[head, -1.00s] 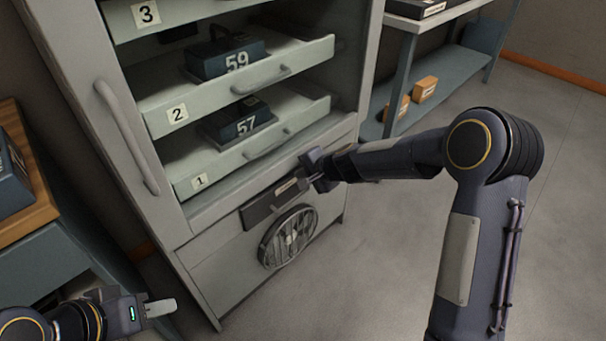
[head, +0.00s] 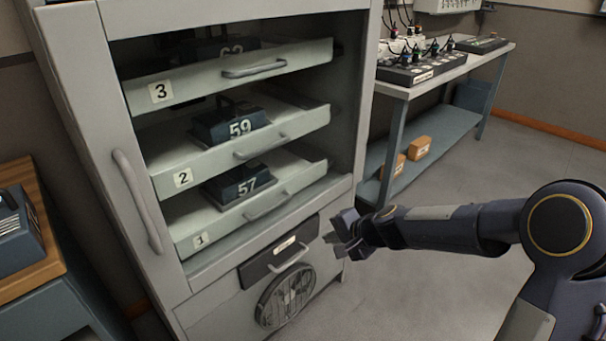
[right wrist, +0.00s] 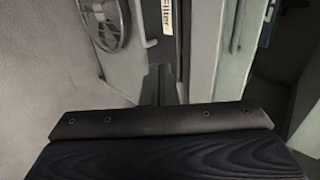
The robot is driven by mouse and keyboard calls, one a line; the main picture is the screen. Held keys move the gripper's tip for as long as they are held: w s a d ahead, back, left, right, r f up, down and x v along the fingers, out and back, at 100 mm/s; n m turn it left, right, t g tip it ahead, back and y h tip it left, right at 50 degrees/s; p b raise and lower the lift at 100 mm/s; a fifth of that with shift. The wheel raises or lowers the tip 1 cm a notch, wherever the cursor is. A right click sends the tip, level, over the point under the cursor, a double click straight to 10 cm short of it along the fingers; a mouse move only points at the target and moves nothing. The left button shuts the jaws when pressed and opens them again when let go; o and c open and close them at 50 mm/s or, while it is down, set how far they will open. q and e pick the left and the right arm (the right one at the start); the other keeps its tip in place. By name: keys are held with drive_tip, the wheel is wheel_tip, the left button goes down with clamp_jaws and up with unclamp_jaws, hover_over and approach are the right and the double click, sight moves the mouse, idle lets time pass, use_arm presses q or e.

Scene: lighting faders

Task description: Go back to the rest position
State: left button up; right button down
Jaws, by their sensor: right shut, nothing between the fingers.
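My right gripper (head: 342,236) is shut and empty. It is in front of the lower right corner of the grey cabinet (head: 210,309), to the right of the dark labelled panel (head: 278,254). In the right wrist view, that panel's label (right wrist: 167,14) and the round fan grille (right wrist: 112,22) show beyond my wrist. My left gripper is not in the head view now.
The cabinet holds drawers 3 (head: 205,83), 2 (head: 163,158) and 1 (head: 190,225) with dark numbered boxes. A bench (head: 405,91) with faders and cables stands at the right, with orange boxes on its shelf. A wooden-topped table (head: 40,265) stands at the left. The floor between is clear.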

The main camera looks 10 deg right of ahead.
drive_tip(key=s+d+r+n, duration=0.35)
drive_tip(key=s+r, duration=0.55)
drive_tip(key=s, duration=0.4)
drive_tip(key=s+d+f+n+g+h, duration=0.1)
drive_tip(key=s+d+n, duration=0.15)
drive_tip(key=s, duration=0.75)
drive_tip(key=s+d+f+n+g+h, duration=0.1)
drive_tip(key=s+n, duration=0.2)
drive_tip(key=s, duration=0.6)
wheel_tip(320, 180, up, 28)
drive_tip(key=p, duration=2.8)
drive_tip(key=shift+s+r+p, duration=0.2)
drive_tip(key=shift+s+p, duration=0.05)
drive_tip(key=shift+p, duration=0.05)
